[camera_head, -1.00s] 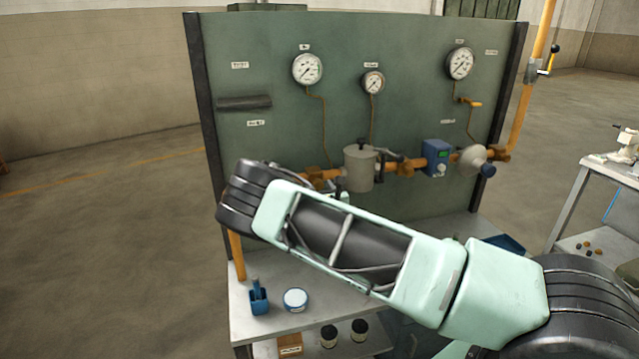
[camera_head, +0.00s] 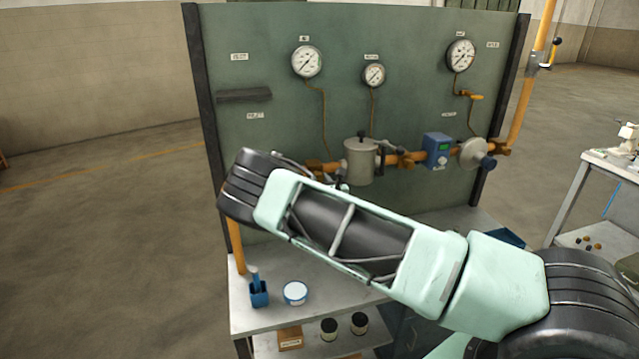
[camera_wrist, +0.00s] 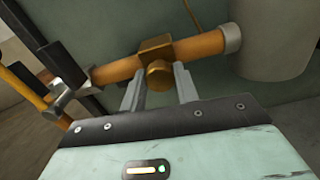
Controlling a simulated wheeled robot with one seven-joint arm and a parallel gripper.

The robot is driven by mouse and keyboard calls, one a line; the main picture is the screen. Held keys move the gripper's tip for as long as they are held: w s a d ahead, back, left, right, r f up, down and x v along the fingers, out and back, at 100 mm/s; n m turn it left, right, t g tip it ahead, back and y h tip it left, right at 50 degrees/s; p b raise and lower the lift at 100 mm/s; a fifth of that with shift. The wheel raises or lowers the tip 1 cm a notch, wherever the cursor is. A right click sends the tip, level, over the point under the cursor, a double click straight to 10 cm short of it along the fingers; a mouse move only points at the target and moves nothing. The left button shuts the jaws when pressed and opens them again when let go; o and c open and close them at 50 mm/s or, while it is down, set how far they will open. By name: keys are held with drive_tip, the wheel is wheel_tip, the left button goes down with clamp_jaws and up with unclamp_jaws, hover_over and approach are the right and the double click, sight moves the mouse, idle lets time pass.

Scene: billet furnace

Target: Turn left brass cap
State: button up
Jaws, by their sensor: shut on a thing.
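The left brass cap (camera_wrist: 159,76) hangs below a square brass fitting (camera_wrist: 156,50) on the orange pipe in the wrist view. My gripper (camera_wrist: 159,82) has one finger on each side of the cap and is shut on it. In the head view my arm hides the cap and most of the gripper. Part of a brass fitting (camera_head: 314,166) shows just above the arm, left of the grey cylindrical vessel (camera_head: 360,160).
The orange pipe runs right past a second brass fitting (camera_head: 405,160), a blue meter (camera_head: 437,151) and a round grey body (camera_head: 472,153). Gauges hang on the green panel (camera_head: 250,50).

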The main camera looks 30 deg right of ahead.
drive_tip(key=shift+d+f+m+b, duration=0.1)
drive_tip(key=shift+f+m+b, duration=0.05)
drive_tip(key=shift+m+b, duration=9.15)
drive_tip(key=o, duration=1)
drive_tip(key=shift+c, duration=0.2)
drive_tip(key=shift+s, duration=0.15)
drive_tip(key=b+v, duration=0.3)
drive_tip(key=v, duration=1.4)
